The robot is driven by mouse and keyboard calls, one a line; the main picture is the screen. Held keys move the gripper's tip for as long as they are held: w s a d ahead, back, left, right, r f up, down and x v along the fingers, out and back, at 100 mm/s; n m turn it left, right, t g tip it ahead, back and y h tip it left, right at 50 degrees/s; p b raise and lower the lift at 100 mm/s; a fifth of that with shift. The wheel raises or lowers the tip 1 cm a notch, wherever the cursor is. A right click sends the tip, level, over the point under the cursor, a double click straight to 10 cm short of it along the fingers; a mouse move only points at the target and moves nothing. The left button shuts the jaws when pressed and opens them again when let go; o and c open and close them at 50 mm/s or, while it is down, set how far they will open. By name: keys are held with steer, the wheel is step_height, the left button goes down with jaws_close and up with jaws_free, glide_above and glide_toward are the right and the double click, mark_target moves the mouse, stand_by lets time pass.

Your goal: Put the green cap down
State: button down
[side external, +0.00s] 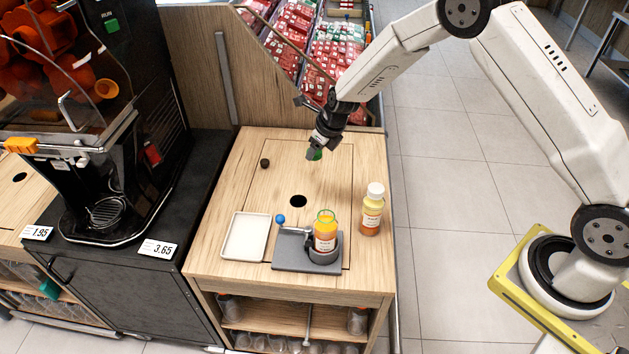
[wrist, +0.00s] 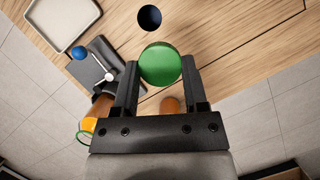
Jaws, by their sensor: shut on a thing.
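My gripper (side external: 315,150) is shut on the green cap (side external: 315,154), above the back right of the wooden table (side external: 225,185). In the wrist view the cap (wrist: 160,64) sits between the two fingertips, with its round face showing. The open orange bottle (side external: 325,232) stands in a round holder on the grey fixture (side external: 295,265), which has a lever with a blue knob (side external: 280,219). A green ring shows at the top of this bottle.
A white-capped juice bottle (side external: 371,210) stands right of the fixture. An empty white tray (side external: 245,237) lies to its left. A dark hole (side external: 298,201) opens in the tabletop, and a small dark knob (side external: 265,163) is farther back. The black juicer (side external: 110,120) stands at left.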

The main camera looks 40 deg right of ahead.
steer(key=w+a+f+n+g+y, duration=0.15)
steer(key=a+f+n, duration=0.25)
steer(key=a+n, duration=0.5)
steer(key=n+g+y, duration=0.2)
steer(key=n, duration=0.2)
glide_above(250, 235)
steer(key=d, duration=0.1)
step_height(250, 235, down, 3)
steer(key=shift+s+d+r, duration=0.1)
steer(key=shift+s+r, duration=0.05)
steer(key=shift+h, duration=0.25)
steer(key=shift+f, duration=2.9)
steer(key=shift+f, duration=2.1)
steer(key=shift+f, duration=0.1)
